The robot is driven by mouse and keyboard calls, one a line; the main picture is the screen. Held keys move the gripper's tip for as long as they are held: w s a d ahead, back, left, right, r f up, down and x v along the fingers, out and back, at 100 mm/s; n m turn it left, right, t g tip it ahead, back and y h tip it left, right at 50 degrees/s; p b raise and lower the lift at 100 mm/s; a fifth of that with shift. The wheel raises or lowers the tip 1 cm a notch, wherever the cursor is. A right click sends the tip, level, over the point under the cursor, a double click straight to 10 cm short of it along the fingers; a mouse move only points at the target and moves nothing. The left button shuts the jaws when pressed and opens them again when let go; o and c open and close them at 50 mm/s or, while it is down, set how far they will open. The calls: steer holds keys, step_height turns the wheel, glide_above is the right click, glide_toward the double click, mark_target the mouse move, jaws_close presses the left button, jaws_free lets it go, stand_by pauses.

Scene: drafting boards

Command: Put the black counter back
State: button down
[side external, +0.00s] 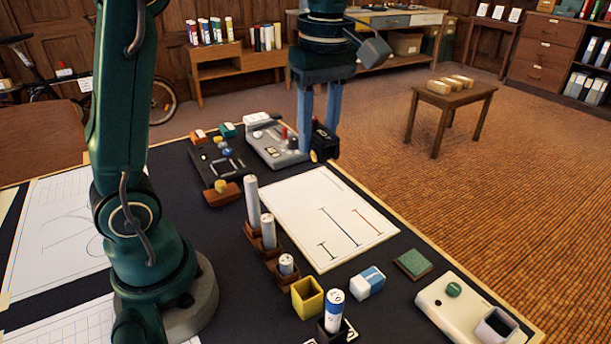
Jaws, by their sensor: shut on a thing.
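My gripper (319,143) points down at the far end of the dark drafting table, with its two blue-grey fingers apart. It is shut on the black counter (324,139), a small black block with pale markings on its face. The left finger hides part of the counter. I cannot tell whether its underside touches the table. A light grey panel (268,150) with knobs, a red peg and small windows lies just left of the gripper. A black board (207,172) with a pale outline and small coloured pieces lies further left.
A white sheet (300,200) with coloured lines lies in front of the gripper. Grey cylinders in brown holders (268,243), a yellow cup (307,298), a blue-white eraser (370,282), a green block (413,264) and a cream device (460,315) stand nearer.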

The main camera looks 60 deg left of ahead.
steer(key=s+a+n, duration=0.4)
steer(key=a+n, duration=0.1)
steer(key=a, duration=0.3)
steer(key=n, duration=0.4)
glide_above(238, 215)
steer(key=shift+h, duration=0.3)
steer(key=shift+d+f, duration=0.1)
steer(key=shift+f, duration=9.1)
steer(key=shift+f, duration=0.2)
steer(key=shift+c, duration=2.4)
jaws_free()
steer(key=shift+r, duration=0.1)
